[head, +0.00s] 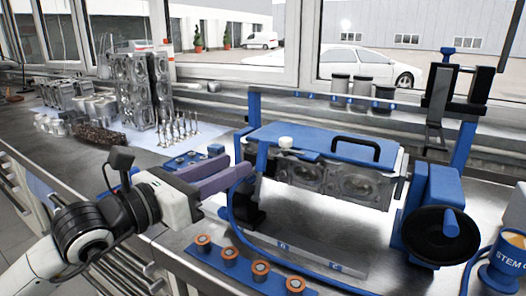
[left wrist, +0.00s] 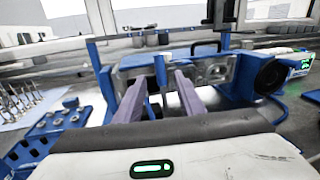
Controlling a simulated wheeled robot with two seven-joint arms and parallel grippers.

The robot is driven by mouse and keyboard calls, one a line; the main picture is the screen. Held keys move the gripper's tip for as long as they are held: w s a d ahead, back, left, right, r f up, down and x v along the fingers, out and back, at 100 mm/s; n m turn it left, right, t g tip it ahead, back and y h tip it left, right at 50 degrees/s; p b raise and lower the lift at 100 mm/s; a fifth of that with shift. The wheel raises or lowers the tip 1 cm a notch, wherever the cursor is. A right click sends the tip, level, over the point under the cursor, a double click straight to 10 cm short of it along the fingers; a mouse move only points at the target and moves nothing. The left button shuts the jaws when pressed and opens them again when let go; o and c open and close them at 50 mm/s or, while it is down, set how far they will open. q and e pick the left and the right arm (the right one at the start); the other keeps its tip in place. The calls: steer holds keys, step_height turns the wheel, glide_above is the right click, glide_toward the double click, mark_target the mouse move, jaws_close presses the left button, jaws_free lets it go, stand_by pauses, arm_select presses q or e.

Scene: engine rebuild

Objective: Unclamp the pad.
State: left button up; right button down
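The blue pad (head: 325,143), a flat plate with a black handle (head: 362,149), lies on top of a grey metal cylinder head (head: 335,182) in a blue fixture. A white knob (head: 286,142) shows at the pad's front left edge. My left gripper (head: 242,178) has purple fingers and points at the fixture's left end. In the left wrist view my left gripper (left wrist: 164,84) is open, its fingers apart, with a blue upright part (left wrist: 160,72) seen between them. I cannot tell whether the fingers touch it. My right gripper is not in view.
A black handwheel (head: 440,236) is on the fixture's right side. A blue strip with several copper-coloured rings (head: 245,262) lies in front. Valves (head: 178,130) and engine parts (head: 138,90) stand at the back left. A blue cup (head: 505,262) is at the right.

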mark_target(259, 153)
arm_select(q)
steer(key=p+x, duration=0.2)
steer(key=x, duration=0.8)
jaws_close()
stand_by(1.3)
